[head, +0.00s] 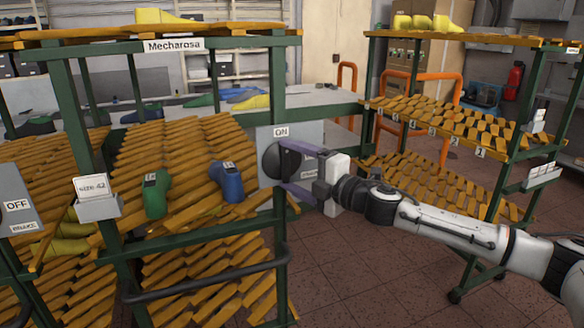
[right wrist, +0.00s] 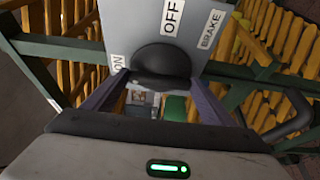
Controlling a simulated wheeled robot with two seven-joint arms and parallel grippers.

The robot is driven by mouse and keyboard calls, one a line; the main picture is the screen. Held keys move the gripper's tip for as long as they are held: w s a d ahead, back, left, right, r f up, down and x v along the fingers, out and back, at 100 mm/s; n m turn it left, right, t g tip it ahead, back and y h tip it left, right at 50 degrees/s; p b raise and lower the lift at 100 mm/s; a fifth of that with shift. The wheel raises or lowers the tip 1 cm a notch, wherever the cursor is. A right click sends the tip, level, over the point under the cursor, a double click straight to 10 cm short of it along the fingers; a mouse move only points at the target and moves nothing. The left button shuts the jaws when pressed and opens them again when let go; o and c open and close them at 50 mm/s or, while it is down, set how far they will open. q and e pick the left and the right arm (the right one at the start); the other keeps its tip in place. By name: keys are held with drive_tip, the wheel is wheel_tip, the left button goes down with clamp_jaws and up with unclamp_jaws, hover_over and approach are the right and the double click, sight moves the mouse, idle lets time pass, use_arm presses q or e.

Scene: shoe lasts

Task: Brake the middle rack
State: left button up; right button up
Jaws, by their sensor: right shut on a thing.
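The rack with the "Mecharosa" sign (head: 174,45) has a grey brake panel (head: 305,135) on its right post, with an "ON" label at its top. A round black knob (head: 271,161) sits on this panel. The right wrist view shows the knob (right wrist: 160,62) close up, with the "ON", "OFF" and "BRAKE" labels around it. My right gripper (head: 283,172) is shut on the knob, its purple fingers on either side. The knob's exact setting is hard to tell. My left gripper is not in view.
Another grey panel marked "OFF" (head: 18,205) stands at the far left. Green (head: 155,194) and blue (head: 227,182) lasts lie on the slatted shelf. A black handlebar (head: 205,277) crosses the rack's front. Another rack (head: 440,122) stands right, with tiled floor (head: 350,270) between.

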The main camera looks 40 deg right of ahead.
drive_tip(key=o, duration=1)
drive_tip(key=shift+o, duration=0.2)
drive_tip(key=shift+s+f, duration=0.1)
drive_tip(key=shift+s, duration=0.05)
drive_tip(key=shift+s+d+f+b, duration=0.15)
drive_tip(key=shift+s+f+b, duration=0.05)
drive_tip(key=shift+s+b, duration=0.8)
drive_tip(key=s+d, duration=0.1)
drive_tip(key=s, duration=0.7)
drive_tip(key=shift+r+p, duration=0.3)
drive_tip(key=shift+r, duration=0.05)
drive_tip(key=shift+d, duration=0.15)
